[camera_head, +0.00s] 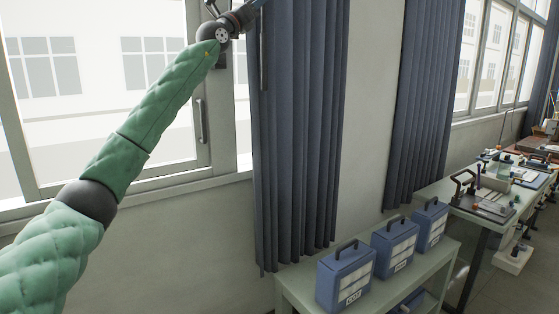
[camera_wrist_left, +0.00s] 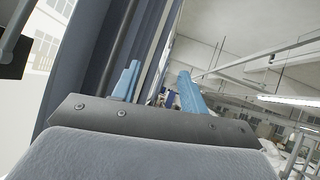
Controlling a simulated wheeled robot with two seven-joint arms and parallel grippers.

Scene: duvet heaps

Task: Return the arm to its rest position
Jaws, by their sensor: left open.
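My left arm (camera_head: 160,105), in a green quilted cover, reaches up from the lower left in the head view. Its dark wrist (camera_head: 222,34) is raised near the top edge, in front of the window frame and by the left curtain. The fingers cannot be made out there. In the left wrist view my left gripper (camera_wrist_left: 159,88) shows two blue fingers standing apart with nothing between them. My right arm and right gripper are out of view.
A dark blue curtain (camera_head: 302,140) hangs beside the raised wrist, and a second curtain (camera_head: 425,100) hangs farther right. Three blue cases (camera_head: 345,275) stand on a low pale table (camera_head: 435,262). A cluttered workbench (camera_head: 448,192) is at the right. The window (camera_head: 100,60) is behind the arm.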

